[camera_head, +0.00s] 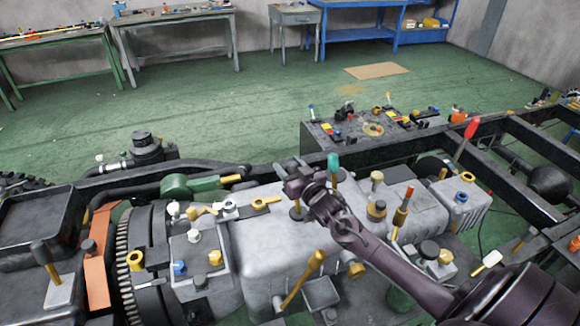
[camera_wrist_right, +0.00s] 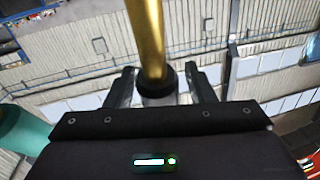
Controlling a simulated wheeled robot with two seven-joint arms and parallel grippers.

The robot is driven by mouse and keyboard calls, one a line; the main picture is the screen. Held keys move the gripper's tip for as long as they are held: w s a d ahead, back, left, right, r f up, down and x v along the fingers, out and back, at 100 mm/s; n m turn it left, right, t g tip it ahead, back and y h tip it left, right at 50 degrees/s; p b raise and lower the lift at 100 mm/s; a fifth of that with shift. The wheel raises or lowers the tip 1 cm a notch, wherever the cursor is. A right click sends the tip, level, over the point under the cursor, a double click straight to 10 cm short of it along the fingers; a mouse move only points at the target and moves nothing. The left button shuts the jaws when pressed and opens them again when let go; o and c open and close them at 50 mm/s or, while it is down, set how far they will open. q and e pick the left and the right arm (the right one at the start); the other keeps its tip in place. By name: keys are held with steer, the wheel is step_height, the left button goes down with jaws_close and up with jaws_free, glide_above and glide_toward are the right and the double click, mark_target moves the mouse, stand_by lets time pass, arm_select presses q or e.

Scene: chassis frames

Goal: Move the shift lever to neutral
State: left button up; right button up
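My right gripper (camera_head: 300,180) hovers over the top of the grey gearbox casing (camera_head: 275,240) in the head view. In the right wrist view a brass-coloured rod (camera_wrist_right: 148,35) with a black collar lies in line with the gap between the right gripper's fingers (camera_wrist_right: 160,85). The fingers stand apart, with space on either side of the rod; contact is not visible. A lever with a teal knob (camera_head: 333,161) stands upright just right of the gripper. Other levers have a red knob (camera_head: 471,128) and an orange top (camera_head: 408,193). Which one is the shift lever is not clear. My left gripper is out of view.
A yellow lever (camera_head: 303,277) and a black-knobbed lever (camera_head: 41,254) stand nearer the front. Dark chassis rails (camera_head: 525,205) run along the right. A grey box with coloured controls (camera_head: 365,130) stands behind. Green floor beyond is mostly clear.

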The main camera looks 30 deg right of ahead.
mark_target(292, 167)
jaws_close()
steer(key=shift+s+f+b, duration=0.15)
steer(key=shift+b, duration=0.15)
steer(key=s+t+b, duration=0.2)
steer(key=s+b, duration=0.1)
steer(key=shift+a+r+n+t+b, duration=0.3)
steer(key=shift+a+r+t+b, duration=0.05)
steer(key=shift+a+t, duration=0.05)
steer(key=shift+s+a+r+t+b, duration=0.1)
steer(key=shift+s+r+t+b, duration=0.05)
steer(key=shift+s+t+b, duration=0.2)
steer(key=shift+s+r+t, duration=0.25)
steer(key=shift+s+r, duration=0.05)
steer(key=shift+r, duration=0.05)
steer(key=shift+o, duration=0.4)
jaws_free()
